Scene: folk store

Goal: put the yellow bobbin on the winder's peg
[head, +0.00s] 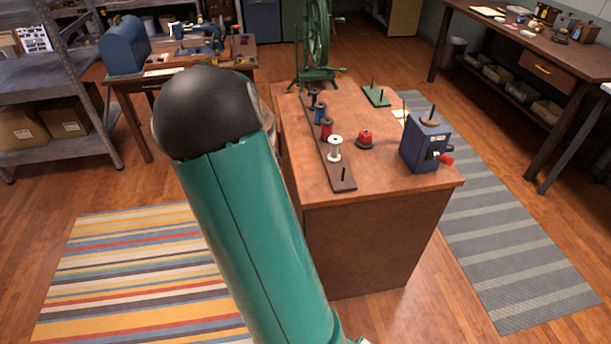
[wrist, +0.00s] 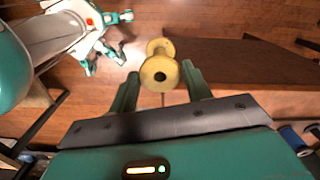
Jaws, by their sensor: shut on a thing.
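The yellow bobbin (wrist: 150,74) is between the two green fingers of my gripper (wrist: 160,72) in the wrist view. The gripper is shut on it, and one flanged end with a dark centre hole faces the camera. The winder (head: 422,148) is a blue box with a red crank knob at the right front of the workbench in the head view. Its thin upright peg (head: 433,112) rises bare from a round brown disc on top. My arm hides the gripper and yellow bobbin in the head view.
A dark rack (head: 342,184) along the workbench's left side holds several bobbins, with a bare peg at its near end. A green pegged base (head: 376,96) and a green spinning wheel (head: 318,50) are farther back.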

